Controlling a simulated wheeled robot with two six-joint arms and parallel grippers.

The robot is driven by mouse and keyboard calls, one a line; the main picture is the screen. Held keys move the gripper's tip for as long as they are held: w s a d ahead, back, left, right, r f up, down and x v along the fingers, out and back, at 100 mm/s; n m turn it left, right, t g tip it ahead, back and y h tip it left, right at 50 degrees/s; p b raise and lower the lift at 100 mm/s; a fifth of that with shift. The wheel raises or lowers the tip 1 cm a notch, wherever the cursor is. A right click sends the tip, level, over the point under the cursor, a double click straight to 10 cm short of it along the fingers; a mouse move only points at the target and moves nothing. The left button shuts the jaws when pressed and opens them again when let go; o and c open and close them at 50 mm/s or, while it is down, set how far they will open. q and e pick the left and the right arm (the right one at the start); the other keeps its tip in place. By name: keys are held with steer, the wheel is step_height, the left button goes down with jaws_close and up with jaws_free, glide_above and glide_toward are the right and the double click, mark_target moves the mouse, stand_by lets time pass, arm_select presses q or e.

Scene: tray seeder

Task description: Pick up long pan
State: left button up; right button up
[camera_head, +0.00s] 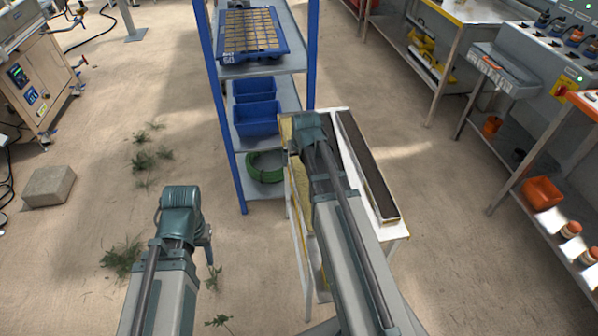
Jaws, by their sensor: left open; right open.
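A long narrow pan (368,165) with a dark inside and a pale rim lies lengthwise on a small white table (395,232) in the head view. My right gripper (308,132) is over the far left part of this table, to the left of the pan's far end. Its arm crosses the table beside the pan, and its fingers are mostly hidden. My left gripper (186,215) is over the floor, left of the table and well away from the pan. It is open and nothing shows in it.
A blue shelf rack (222,110) stands just behind the table. It holds a blue seed tray (226,57), blue bins (256,120) and a green coiled hose (252,173). A concrete block (48,186) lies at left. Benches line the right side. Floor between is mostly clear.

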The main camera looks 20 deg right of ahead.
mark_target(299, 168)
steer(key=shift+w+f, duration=0.2)
steer(key=shift+f, duration=0.35)
arm_select(q)
steer(key=shift+f, duration=0.45)
arm_select(e)
steer(key=shift+r, duration=0.1)
steer(key=shift+c, duration=0.2)
steer(key=c, duration=1.3)
arm_select(q)
steer(key=shift+r, duration=0.1)
arm_select(e)
steer(key=shift+o, duration=0.2)
steer(key=shift+r, duration=0.1)
arm_select(q)
step_height(299, 168, up, 10)
steer(key=p, duration=1)
arm_select(e)
step_height(299, 168, up, 10)
